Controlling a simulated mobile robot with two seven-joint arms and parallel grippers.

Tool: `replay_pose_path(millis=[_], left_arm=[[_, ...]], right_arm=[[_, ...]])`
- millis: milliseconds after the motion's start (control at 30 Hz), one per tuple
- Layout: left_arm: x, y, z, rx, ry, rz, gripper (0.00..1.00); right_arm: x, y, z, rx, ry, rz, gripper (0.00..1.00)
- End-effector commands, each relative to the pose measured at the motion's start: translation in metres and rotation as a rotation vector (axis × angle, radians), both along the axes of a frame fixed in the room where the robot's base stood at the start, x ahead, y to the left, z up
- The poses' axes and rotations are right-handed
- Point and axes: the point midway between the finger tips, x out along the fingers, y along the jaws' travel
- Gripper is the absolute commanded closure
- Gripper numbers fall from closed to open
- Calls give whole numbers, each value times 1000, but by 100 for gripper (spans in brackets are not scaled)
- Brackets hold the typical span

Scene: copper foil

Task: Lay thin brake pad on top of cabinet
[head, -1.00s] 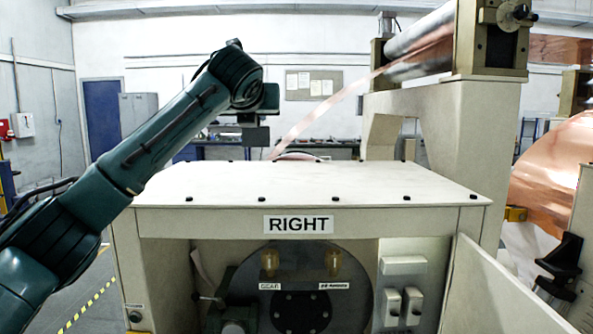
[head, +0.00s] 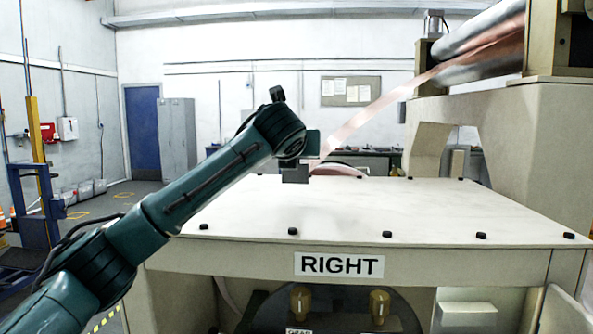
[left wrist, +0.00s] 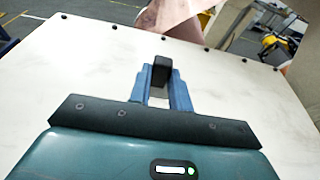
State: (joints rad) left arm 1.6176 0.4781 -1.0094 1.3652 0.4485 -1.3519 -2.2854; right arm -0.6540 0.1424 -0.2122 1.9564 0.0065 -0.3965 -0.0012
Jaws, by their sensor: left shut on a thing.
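The cabinet (head: 430,262) stands in front of me with a RIGHT label on its face. Its flat pale top (head: 350,212) has black bolts along the edges and no pad lying on its visible part. In the left wrist view, my left gripper (left wrist: 161,92) is shut on a small dark block, the thin brake pad (left wrist: 161,68), gripped between its blue fingers. It is over the cabinet top (left wrist: 80,65); the gap beneath it is unclear. My right gripper is not in view.
A copper foil strip (head: 370,118) slants down behind the cabinet from rollers (head: 480,50) at upper right. A cream machine frame (head: 520,125) rises at the right rear. The near part of the top is clear.

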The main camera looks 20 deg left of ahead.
Motion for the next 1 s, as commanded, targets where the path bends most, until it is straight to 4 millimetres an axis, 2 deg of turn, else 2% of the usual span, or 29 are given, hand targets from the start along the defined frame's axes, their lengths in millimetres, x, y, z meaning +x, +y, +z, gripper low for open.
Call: replay_pose_path(millis=[233, 567, 600, 833, 1000], left_arm=[[0, 0, -32, 3, 1, -2, 100], [0, 0, -36, 1, -1, -1, 100], [0, 0, -37, 1, 0, -1, 79], [0, 0, -36, 1, 0, -1, 60], [0, 0, -36, 1, 0, -1, 59]], right_arm=[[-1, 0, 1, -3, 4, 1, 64], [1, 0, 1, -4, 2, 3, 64], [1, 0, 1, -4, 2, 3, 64], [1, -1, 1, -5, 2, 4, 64], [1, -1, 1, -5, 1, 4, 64]])
